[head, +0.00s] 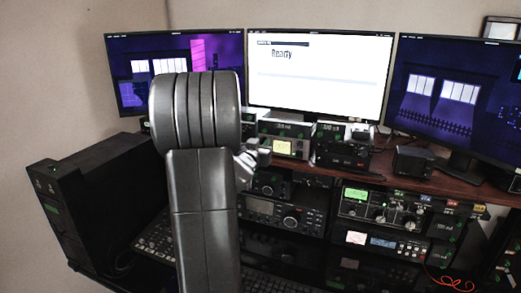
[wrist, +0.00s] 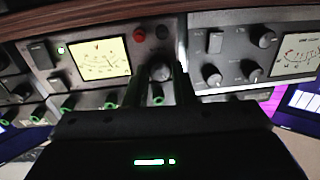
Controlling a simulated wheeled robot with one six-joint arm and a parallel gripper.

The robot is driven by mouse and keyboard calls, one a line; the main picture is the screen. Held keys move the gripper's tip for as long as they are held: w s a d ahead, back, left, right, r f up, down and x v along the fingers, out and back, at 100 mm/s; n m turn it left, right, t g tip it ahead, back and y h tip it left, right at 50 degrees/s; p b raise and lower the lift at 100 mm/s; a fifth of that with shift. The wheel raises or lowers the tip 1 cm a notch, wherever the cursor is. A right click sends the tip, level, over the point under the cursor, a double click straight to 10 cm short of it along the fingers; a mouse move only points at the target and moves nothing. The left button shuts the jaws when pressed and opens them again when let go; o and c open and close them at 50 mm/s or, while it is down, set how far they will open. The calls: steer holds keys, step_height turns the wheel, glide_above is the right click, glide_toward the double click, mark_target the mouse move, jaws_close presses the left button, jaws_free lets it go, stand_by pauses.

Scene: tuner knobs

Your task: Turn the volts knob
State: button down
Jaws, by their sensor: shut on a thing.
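The volts knob appears to be the dark round knob (wrist: 160,72) in the wrist view, just right of and below a lit yellow meter (wrist: 101,58) marked V. My gripper (wrist: 162,80) has its two dark fingers on either side of this knob, shut on it. The fingers hide the knob's sides, so its pointer mark cannot be read. In the head view my arm covers most of the gripper and the knob. A small lit yellow meter (head: 283,147) shows there just right of my wrist.
Another unit (wrist: 235,70) with knobs, a switch and a white meter is close on the right in the wrist view. Red and black terminals (wrist: 139,34) sit above the held knob. In the head view, monitors (head: 318,75) stand on the wooden desk (head: 440,180), with radios below.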

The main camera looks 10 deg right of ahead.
steer(key=m+b, duration=0.1)
steer(key=m, duration=0.1)
steer(key=m+b, duration=0.1)
steer(key=b, duration=0.1)
steer(key=m+b, duration=0.1)
steer(key=m, duration=0.1)
steer(key=shift+f+m+b, duration=0.25)
steer(key=shift+m+b, duration=0.05)
steer(key=m+b, duration=0.3)
steer(key=m, duration=0.2)
steer(key=shift+r+h, duration=0.1)
steer(key=shift+h, duration=0.3)
steer(key=shift+m, duration=0.4)
steer(key=c, duration=1.2)
jaws_free()
steer(key=shift+c, duration=0.2)
steer(key=b+v, duration=0.1)
steer(key=v, duration=1.2)
steer(key=shift+s+a, duration=0.25)
steer(key=shift+s, duration=0.1)
steer(key=shift+w+d, duration=0.1)
